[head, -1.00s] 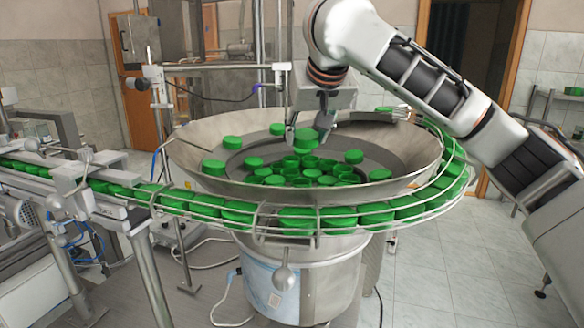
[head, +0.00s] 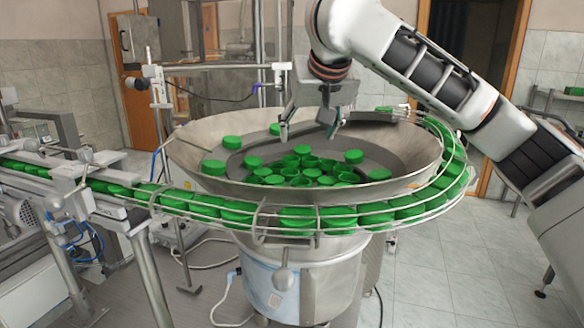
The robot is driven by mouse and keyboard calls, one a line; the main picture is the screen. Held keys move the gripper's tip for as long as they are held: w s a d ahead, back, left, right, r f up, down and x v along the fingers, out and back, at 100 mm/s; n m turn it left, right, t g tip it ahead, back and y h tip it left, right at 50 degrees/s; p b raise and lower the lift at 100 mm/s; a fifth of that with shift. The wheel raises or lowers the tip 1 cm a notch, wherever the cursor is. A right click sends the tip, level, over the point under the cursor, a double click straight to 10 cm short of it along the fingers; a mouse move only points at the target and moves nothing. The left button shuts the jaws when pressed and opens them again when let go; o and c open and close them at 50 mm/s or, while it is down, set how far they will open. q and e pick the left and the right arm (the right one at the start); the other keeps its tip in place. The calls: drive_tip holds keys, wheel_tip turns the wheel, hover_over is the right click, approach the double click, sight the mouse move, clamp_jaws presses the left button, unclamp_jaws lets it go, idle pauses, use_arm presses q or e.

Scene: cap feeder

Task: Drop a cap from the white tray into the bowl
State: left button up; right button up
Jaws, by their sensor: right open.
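The bowl (head: 410,160) is a wide steel feeder dish in the middle of the head view. Several green caps (head: 301,168) lie in its centre, and a few more sit on its sloping inner side. My right gripper (head: 308,134) hangs over the back middle of the bowl, above the caps. Its fingers are apart and nothing is between them. My left gripper is out of the picture. No white tray shows in this view.
A wire-railed track (head: 300,222) filled with green caps curves around the bowl's front and right side and runs left to a conveyor machine (head: 75,185). A metal post and bar (head: 215,68) stand behind the bowl.

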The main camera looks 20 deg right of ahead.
drive_tip(key=v, duration=1)
drive_tip(key=shift+s+r, duration=0.1)
